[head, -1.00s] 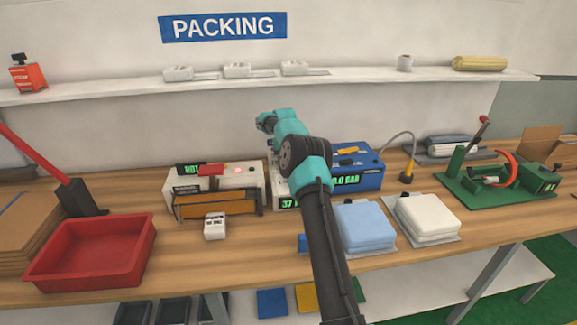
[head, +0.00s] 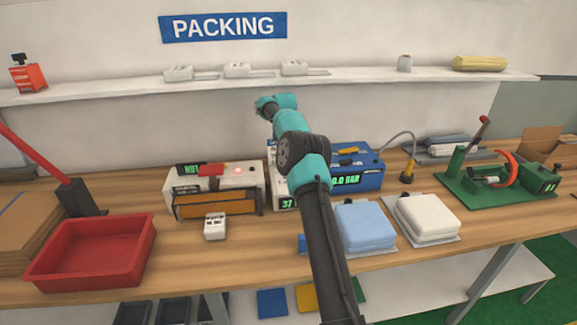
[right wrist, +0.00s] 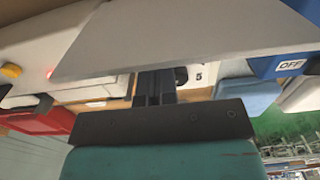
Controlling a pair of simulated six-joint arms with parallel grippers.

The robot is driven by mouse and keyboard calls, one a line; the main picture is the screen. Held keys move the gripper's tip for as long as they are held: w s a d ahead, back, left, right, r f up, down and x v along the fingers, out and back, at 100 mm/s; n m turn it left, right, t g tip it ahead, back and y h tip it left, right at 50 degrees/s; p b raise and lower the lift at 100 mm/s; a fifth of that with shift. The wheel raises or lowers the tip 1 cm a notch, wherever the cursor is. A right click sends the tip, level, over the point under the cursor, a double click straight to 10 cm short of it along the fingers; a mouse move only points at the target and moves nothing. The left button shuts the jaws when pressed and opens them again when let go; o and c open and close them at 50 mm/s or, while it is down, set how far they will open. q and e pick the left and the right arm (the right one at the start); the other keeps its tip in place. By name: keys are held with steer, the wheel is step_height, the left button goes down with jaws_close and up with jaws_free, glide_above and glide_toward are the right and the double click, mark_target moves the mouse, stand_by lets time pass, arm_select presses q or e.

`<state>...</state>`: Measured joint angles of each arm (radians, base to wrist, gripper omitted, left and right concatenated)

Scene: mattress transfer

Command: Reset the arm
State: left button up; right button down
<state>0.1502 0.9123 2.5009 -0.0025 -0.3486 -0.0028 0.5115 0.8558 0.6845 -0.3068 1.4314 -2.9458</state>
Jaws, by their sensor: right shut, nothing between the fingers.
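My right arm rises from the bottom centre of the head view. Its teal end part (head: 275,103) is up in front of the wall, just below the white shelf. The fingertips cannot be made out in the head view. In the right wrist view my right gripper (right wrist: 155,86) shows as two dark fingers side by side, shut and empty. A large pale flat surface lies across the top of that view, close to the fingers. My left gripper is in neither view.
The white heat sealer (head: 240,181) and blue pressure unit (head: 368,175) stand behind the arm. A red tray (head: 140,258), light blue folded pad (head: 364,224), white folded pad (head: 428,216) and green fixture (head: 456,184) are on the bench. The shelf (head: 130,87) runs above.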

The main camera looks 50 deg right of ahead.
stand_by(0.4)
steer(key=shift+f, duration=3.05)
steer(key=shift+a+r, duration=0.1)
